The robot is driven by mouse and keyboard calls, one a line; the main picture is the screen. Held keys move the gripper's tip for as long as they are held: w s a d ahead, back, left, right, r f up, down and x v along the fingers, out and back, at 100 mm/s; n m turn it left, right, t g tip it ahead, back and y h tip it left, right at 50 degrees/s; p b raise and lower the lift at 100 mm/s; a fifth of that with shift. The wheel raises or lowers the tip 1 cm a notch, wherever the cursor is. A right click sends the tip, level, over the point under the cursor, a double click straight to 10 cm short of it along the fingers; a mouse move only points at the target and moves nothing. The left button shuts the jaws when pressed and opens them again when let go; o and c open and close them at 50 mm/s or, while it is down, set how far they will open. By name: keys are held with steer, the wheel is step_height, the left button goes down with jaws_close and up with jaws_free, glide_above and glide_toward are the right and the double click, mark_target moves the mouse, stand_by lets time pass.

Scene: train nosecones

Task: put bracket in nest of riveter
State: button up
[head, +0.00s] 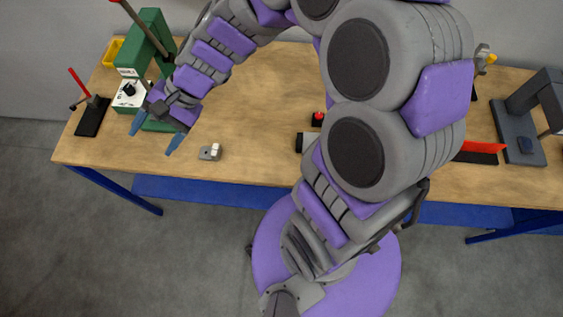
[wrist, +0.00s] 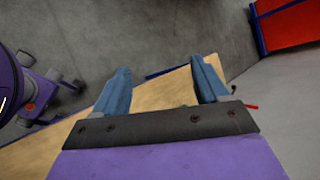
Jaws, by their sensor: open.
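The bracket, a small grey piece with a pale upright part (head: 210,152), sits on the wooden table near its front edge in the head view. The riveter is probably the green machine (head: 147,45) at the left of the table; its lower part is partly hidden by my arm, and I cannot make out its nest. My gripper (head: 153,142) is open and empty, left of the bracket and in front of the green machine. In the wrist view my gripper's two blue fingers (wrist: 162,90) are spread apart, with nothing between them.
A black-based tool with a red lever (head: 92,115) is at the far left, near a yellow bin (head: 113,52). A dark grey press (head: 525,110) stands at the right. Table space around the bracket is clear.

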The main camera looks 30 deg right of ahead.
steer(key=s+d+n+g+h, duration=0.2)
steer(key=s+d+n+h, duration=0.6)
steer(key=s+d, duration=1)
steer(key=s+h, duration=0.1)
steer(key=s, duration=0.2)
steer(key=shift+d+r+h, duration=0.35)
steer(key=shift+r+h, duration=0.05)
steer(key=shift+f, duration=0.25)
steer(key=shift+o, duration=0.2)
